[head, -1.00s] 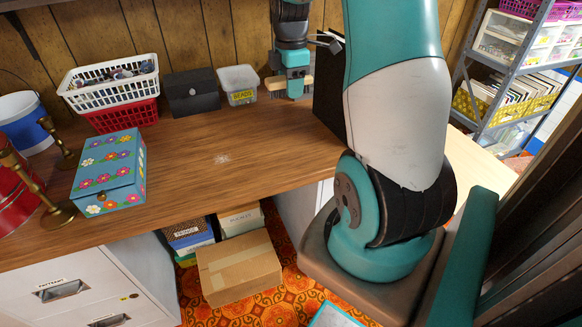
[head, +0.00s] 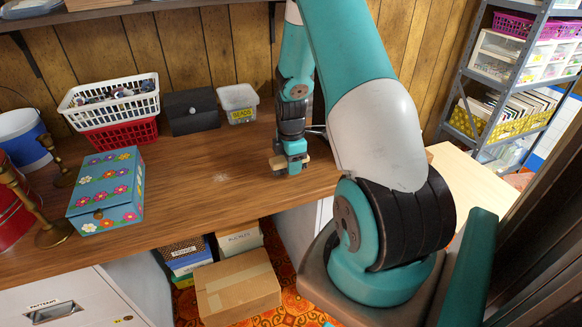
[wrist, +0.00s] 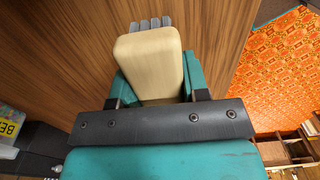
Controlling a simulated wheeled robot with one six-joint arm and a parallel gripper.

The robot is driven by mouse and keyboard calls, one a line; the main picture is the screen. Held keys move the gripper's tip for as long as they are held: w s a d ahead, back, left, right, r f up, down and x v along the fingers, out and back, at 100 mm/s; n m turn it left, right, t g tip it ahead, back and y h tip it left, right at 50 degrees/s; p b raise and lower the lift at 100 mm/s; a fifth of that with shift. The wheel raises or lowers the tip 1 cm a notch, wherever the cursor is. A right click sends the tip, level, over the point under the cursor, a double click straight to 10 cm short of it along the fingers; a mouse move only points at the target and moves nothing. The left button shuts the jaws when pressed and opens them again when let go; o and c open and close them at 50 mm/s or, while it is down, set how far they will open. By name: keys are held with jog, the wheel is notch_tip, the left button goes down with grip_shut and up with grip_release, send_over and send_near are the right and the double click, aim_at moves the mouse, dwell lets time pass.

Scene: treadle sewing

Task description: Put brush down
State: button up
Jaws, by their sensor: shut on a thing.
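The brush (wrist: 150,62) has a pale wooden body, with grey bristle tufts showing at its far end in the wrist view. My gripper (head: 289,165) is shut on it, with a teal finger on each side of the wood. In the head view the brush (head: 304,160) shows only as small tan ends beside the fingers. It is low over the right part of the wooden table (head: 200,200); I cannot tell whether it touches the top.
A flowered box (head: 107,190), brass candlesticks (head: 50,215), stacked white and red baskets (head: 112,105), a black box (head: 192,112) and a clear beads tub (head: 238,103) stand to the left and back. The table's middle is clear. Its front edge is near my gripper.

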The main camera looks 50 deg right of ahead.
jog(key=shift+f, duration=0.85)
jog(key=shift+f, duration=0.1)
jog(key=o, duration=1.1)
